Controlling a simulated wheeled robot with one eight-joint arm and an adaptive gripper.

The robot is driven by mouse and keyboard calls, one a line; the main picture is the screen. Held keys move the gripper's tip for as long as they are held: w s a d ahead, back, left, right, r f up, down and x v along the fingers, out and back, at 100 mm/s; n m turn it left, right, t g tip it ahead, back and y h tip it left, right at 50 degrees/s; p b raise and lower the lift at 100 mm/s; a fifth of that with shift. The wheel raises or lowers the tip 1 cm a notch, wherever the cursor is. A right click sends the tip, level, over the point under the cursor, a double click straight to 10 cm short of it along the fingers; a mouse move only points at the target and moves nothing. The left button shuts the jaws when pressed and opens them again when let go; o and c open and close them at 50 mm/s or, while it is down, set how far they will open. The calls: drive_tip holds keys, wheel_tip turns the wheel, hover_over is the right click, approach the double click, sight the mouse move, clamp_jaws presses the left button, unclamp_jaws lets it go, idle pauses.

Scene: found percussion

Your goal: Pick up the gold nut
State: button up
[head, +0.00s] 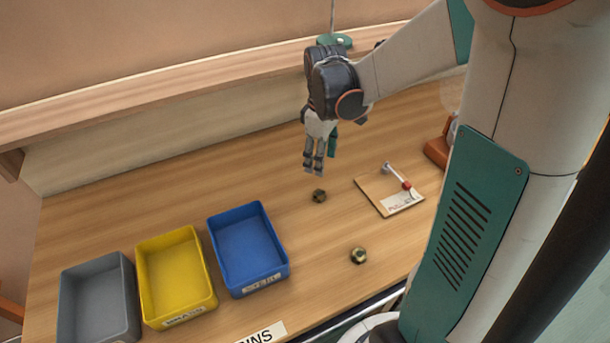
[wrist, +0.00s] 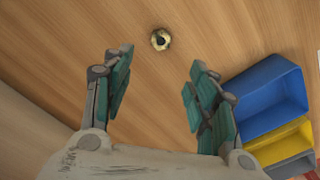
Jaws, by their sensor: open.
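Two small nuts lie apart on the wooden worktop. A dark, brownish nut (head: 319,196) lies just in front of my gripper (head: 316,170); a nut with a lighter gold face (head: 358,256) lies nearer the front edge. Both are small, so their exact colour is hard to tell. In the wrist view one nut with a pale gold face and dark sides (wrist: 160,40) lies beyond the open fingers (wrist: 160,63), roughly centred between them; by its place it looks like the one nearer my gripper. My gripper is open and empty, above the worktop, fingers pointing down.
Blue (head: 248,250), yellow (head: 176,277) and grey (head: 98,300) bins stand in a row at the left. A ledge (head: 180,88) runs along the back. The worktop around the nuts is clear.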

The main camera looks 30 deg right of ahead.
sight(319, 194)
wheel_tip(319, 194, down, 13)
drive_tip(key=b, duration=0.5)
drive_tip(key=shift+f, duration=0.2)
drive_tip(key=shift+s+r, duration=0.1)
drive_tip(key=c, duration=1.2)
